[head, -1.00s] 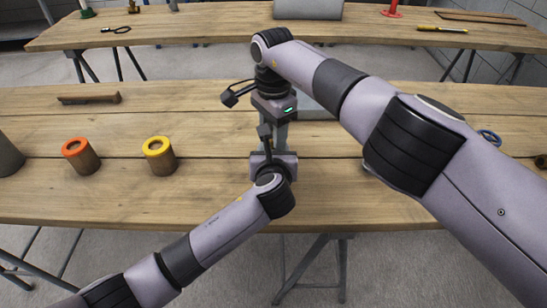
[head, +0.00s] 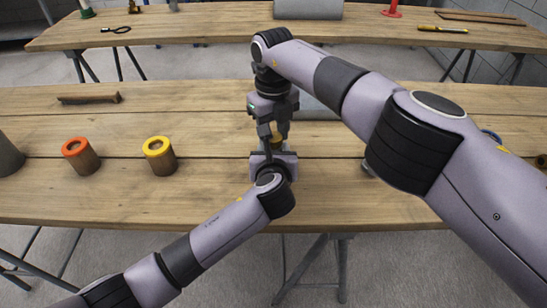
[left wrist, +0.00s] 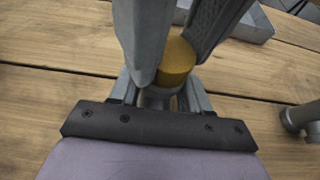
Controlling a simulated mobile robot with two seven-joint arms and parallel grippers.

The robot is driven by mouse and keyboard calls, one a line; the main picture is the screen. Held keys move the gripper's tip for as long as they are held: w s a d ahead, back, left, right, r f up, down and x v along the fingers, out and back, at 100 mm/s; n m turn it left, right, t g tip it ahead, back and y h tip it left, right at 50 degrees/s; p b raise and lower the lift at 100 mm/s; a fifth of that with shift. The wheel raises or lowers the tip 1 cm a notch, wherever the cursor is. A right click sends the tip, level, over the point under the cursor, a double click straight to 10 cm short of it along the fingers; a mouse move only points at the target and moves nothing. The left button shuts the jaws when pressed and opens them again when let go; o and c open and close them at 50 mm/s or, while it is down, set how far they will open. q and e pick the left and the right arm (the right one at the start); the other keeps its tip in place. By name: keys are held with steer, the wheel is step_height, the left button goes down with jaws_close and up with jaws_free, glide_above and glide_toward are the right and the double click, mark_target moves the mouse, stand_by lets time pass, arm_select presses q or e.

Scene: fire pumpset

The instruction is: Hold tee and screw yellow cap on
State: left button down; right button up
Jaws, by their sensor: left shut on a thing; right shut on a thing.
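The yellow cap (head: 278,140) is between the fingers of my right gripper (head: 272,133), which comes down from above and is shut on it. The left wrist view shows the cap's round yellow-brown top (left wrist: 177,56) between two long grey fingers. My left gripper (head: 272,158) is just below, shut on the grey tee (left wrist: 157,96). Only a little of the tee shows, directly under the cap; its rest is hidden by fingers. The cap is upright at the tee's top; I cannot tell how far it is threaded.
A grey tray (head: 318,112) lies behind the grippers. A grey fitting (left wrist: 303,118) lies to the right.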

steer(key=m, duration=0.4)
steer(key=shift+m, duration=0.4)
steer(key=m, duration=1)
steer(key=shift+m, duration=0.4)
steer(key=m, duration=0.5)
steer(key=o, duration=1.2)
steer(key=shift+s+f, duration=0.1)
steer(key=shift+r, duration=2.3)
